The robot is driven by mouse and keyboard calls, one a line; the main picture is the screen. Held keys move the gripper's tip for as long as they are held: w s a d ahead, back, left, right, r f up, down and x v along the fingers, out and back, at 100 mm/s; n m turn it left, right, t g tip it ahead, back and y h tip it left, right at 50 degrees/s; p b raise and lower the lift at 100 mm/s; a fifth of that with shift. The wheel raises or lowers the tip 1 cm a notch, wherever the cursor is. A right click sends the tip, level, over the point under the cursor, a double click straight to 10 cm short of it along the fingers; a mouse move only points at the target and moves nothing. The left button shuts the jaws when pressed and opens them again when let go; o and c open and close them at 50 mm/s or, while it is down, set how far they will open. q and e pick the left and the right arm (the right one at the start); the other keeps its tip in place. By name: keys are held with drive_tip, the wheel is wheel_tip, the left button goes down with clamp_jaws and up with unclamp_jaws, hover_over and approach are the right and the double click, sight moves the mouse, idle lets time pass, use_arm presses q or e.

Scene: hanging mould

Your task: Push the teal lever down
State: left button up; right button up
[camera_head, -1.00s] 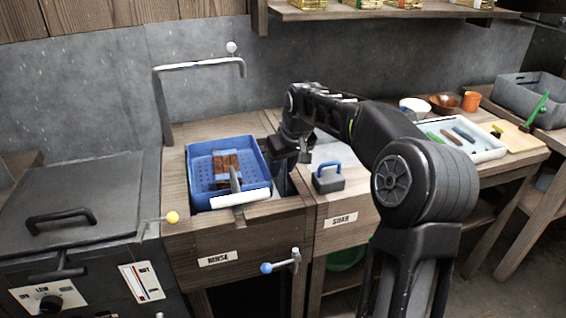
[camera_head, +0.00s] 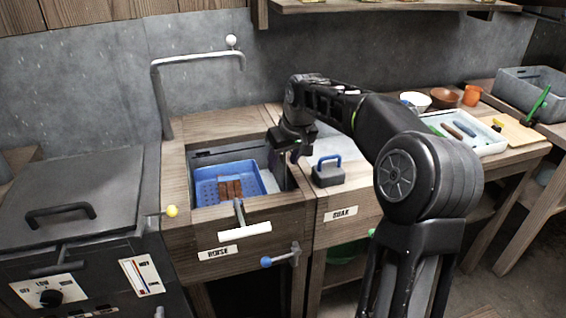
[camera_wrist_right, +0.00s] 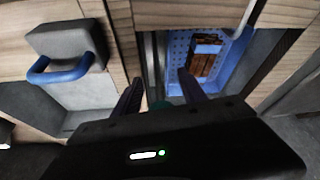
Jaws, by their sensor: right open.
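A small teal patch (camera_wrist_right: 161,103) shows between the fingers of my right gripper (camera_wrist_right: 160,88) in the right wrist view. It may be part of the teal lever; the rest is hidden by the gripper body. I cannot tell whether the gripper touches it. In the head view my right gripper (camera_head: 294,154) points down at the right side of the rinse basin, and no teal lever shows clearly there. Its fingers are apart. A blue basket (camera_head: 252,172) with brown blocks sits low in the basin; it also shows in the right wrist view (camera_wrist_right: 233,62). My left gripper is out of view.
A white-ended handle (camera_head: 244,232) hangs at the basin front, above a blue-knobbed tap (camera_head: 266,262). A grey block with a blue handle (camera_head: 328,172) stands just right of my right gripper. A lidded grey unit (camera_head: 75,198) stands left.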

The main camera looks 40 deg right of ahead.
drive_tip(key=v, duration=0.6)
drive_tip(key=shift+r, duration=0.2)
drive_tip(key=shift+s, duration=0.15)
